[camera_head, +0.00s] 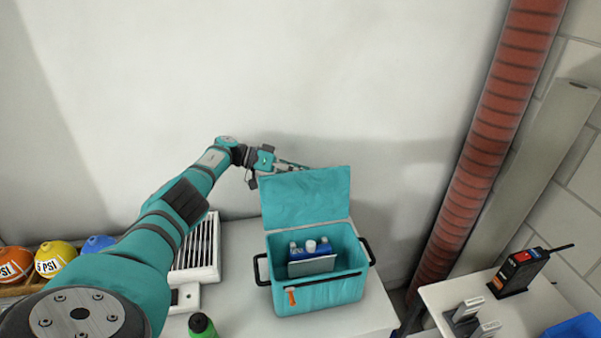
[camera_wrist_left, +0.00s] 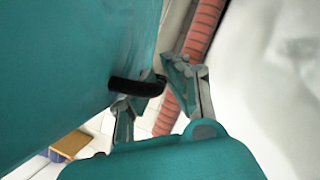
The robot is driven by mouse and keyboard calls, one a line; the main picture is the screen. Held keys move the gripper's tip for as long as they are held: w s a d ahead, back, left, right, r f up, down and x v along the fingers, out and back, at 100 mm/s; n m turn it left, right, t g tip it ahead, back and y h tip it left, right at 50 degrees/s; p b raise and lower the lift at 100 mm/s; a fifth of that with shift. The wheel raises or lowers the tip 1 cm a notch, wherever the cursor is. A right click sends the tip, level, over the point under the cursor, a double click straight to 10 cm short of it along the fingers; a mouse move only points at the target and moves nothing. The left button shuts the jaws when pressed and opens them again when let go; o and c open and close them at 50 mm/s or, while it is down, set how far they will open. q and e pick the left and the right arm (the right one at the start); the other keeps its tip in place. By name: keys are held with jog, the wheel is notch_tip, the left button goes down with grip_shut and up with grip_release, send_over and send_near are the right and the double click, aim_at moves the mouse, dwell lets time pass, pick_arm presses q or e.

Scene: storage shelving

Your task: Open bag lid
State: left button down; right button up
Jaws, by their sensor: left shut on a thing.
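A teal bag (camera_head: 318,291) with black side handles stands on the white table. Its lid (camera_head: 306,197) stands raised at the back, so the inside shows, with small bottles (camera_head: 310,247) and a pale flat item (camera_head: 311,266) in it. My left gripper (camera_head: 289,165) is at the lid's top left edge, shut on the lid; the exact contact is hard to see. In the left wrist view, the teal fabric (camera_wrist_left: 60,65) fills the left side and a black bar (camera_wrist_left: 138,87) shows by the fingers. My right gripper is not in view.
Left of the bag are a white vented unit (camera_head: 199,250), a green bottle (camera_head: 202,326) and several helmets (camera_head: 55,258). A red pipe (camera_head: 490,130) rises at right. A side table holds a black-and-red device (camera_head: 520,272). The wall is close behind the bag.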

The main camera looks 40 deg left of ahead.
pick_arm(q)
jog(key=c, duration=1.6)
grip_release()
jog(key=shift+c, duration=0.2)
jog(key=shift+s+a, duration=0.1)
jog(key=shift+a, duration=0.05)
jog(key=v, duration=0.7)
jog(key=shift+s+a, duration=0.1)
jog(key=shift+s, duration=0.05)
